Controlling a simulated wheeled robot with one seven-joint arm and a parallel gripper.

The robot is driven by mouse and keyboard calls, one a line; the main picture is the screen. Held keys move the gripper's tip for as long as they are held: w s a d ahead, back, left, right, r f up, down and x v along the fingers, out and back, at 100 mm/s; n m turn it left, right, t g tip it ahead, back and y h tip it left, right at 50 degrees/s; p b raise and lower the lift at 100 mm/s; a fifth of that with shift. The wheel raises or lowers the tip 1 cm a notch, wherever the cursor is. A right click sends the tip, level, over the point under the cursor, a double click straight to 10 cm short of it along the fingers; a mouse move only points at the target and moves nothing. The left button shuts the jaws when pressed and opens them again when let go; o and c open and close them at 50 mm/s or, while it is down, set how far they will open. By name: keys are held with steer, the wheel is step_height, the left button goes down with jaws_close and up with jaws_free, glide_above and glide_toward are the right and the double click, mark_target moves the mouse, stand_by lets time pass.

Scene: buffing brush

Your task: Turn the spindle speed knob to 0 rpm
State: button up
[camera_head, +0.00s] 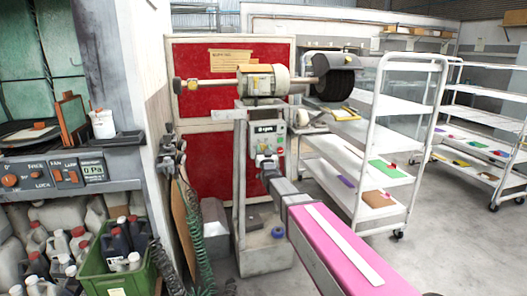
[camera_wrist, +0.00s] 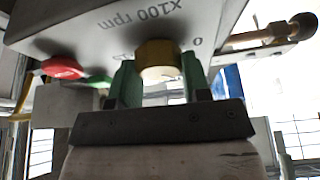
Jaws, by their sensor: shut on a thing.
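The spindle speed knob (camera_wrist: 158,58) is a tan, round knob on the pale control panel (camera_wrist: 90,30), seen upside down in the wrist view. The panel's "x100 rpm" lettering and a "0" mark show near the knob. My gripper (camera_wrist: 157,82) has its green fingers on either side of the knob and is shut on it. In the head view, my gripper (camera_head: 268,164) reaches the lower part of the panel (camera_head: 269,132) on the buffing machine (camera_head: 263,80). A small rpm display shows there, too small to read surely. The knob's pointer cannot be made out.
A red button (camera_wrist: 62,67) and a green button (camera_wrist: 100,82) sit beside the knob. The machine's dark buffing wheel (camera_head: 335,84) is above right. A white shelf cart (camera_head: 385,150) stands to the right, a green crate (camera_head: 115,270) at lower left.

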steer(key=n+g+y, duration=0.1)
steer(key=n+y, duration=0.1)
steer(key=n, duration=0.3)
steer(key=n+g+y, duration=0.2)
steer(key=n, duration=0.3)
steer(key=n+g+y, duration=0.1)
steer(key=n+y, duration=0.1)
steer(key=n, duration=0.3)
steer(key=shift+n+g, duration=0.3)
steer(key=shift+n, duration=0.1)
steer(key=o, duration=0.9)
steer(key=v, duration=1)
steer(key=shift+s+d+f, duration=0.1)
steer(key=shift+s+d, duration=0.15)
steer(key=shift+s, duration=0.05)
steer(key=shift+d, duration=0.1)
